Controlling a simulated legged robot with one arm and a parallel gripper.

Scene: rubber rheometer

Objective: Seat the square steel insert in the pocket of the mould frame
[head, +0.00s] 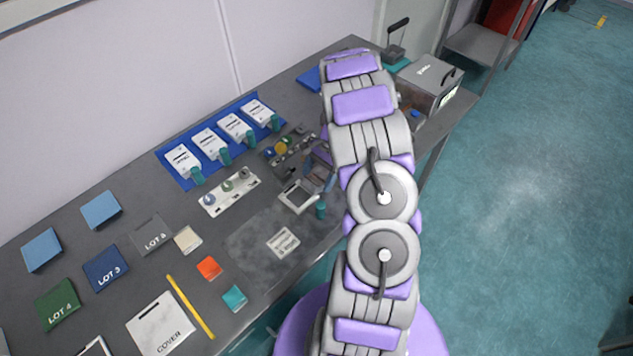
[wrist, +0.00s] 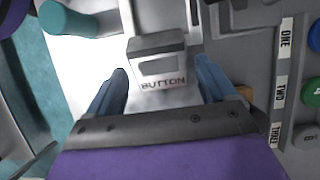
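My gripper (wrist: 160,88) shows in the wrist view with two blue fingers standing apart. Between them is a small grey block (wrist: 158,68) with a dark top edge and a face marked BUTTON; a gap shows on both sides. I cannot tell whether this block is the steel insert. In the head view a grey square-rimmed piece (head: 299,196) with a pale middle, possibly the mould frame, lies just left of my arm's end. A pale square plate (head: 283,242) with unreadable print lies nearer on a darker patch. My arm hides part of this area.
A teal cylinder stands beside the grey piece (head: 320,211) and at the wrist view's upper left (wrist: 70,18). A white knob strip (head: 230,192) and a dark knob unit (head: 286,146) lie left of my gripper. A strip marked ONE, TWO, THREE (wrist: 282,85) runs at right.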

